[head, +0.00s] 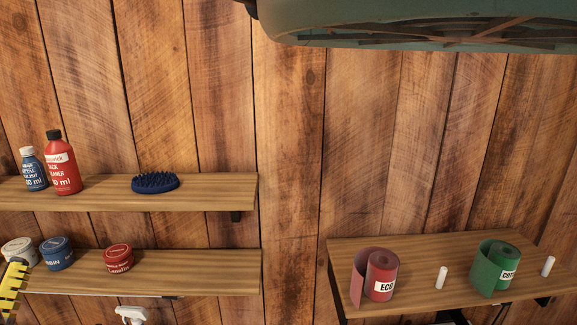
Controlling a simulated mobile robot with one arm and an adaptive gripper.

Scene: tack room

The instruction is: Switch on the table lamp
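No table lamp can be made out in the head view. My gripper is not in view. A dark shape (452,317) shows at the bottom edge below the right shelf, too cut off to identify. A large teal object (330,27) with brown slats under it hangs into the top right. Only its underside shows, and I cannot tell what it is.
The upper left shelf (215,191) holds a blue bottle (34,171), a red bottle (62,165) and a blue brush (155,182). Tins stand on the lower left shelf (200,273). The right shelf (415,290) holds red (381,276) and green (497,268) rolls.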

